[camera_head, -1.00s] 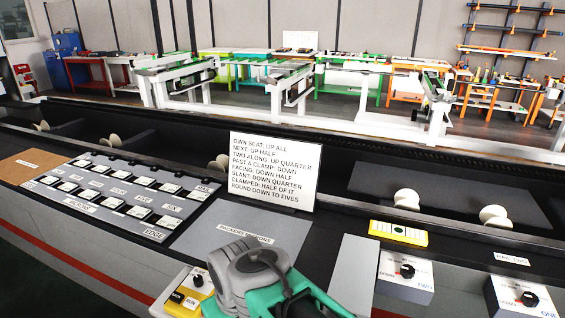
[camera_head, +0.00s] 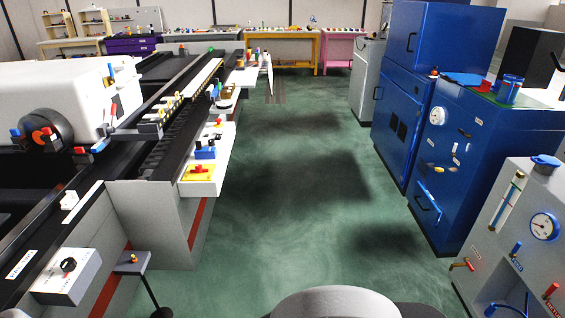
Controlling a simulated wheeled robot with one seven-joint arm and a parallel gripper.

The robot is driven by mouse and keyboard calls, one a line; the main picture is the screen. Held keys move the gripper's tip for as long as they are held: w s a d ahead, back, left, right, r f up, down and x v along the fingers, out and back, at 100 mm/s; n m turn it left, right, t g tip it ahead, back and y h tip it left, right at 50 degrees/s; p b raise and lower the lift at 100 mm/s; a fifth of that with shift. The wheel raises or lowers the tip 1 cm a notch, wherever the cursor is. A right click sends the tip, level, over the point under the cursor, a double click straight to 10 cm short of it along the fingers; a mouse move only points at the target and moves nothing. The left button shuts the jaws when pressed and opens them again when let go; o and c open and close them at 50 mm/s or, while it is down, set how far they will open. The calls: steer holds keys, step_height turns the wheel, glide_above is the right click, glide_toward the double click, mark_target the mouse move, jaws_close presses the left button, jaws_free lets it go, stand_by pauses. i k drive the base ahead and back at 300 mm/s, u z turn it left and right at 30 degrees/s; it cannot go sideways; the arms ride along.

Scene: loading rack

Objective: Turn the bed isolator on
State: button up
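A red handle on a yellow plate (camera_head: 198,172) sits on the white ledge at the near end of the long machine bed, left of the aisle. It looks like an isolator switch, but I can read no label on it. The angle of its handle is too small to tell. A blue block (camera_head: 205,153) with dark knobs stands just behind it. My gripper is out of view; only a grey rounded part of my own body shows at the bottom edge.
A green floor aisle (camera_head: 290,190) runs clear ahead. Blue cabinets (camera_head: 440,130) and a grey gauge panel (camera_head: 520,240) line the right. At the near left are a grey knob box (camera_head: 68,272) and a small pedestal (camera_head: 132,262) with a button.

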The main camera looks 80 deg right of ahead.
mark_target(199, 168)
steer(key=z, duration=2.7)
steer(key=i, duration=1.95)
steer(key=u, duration=3.7)
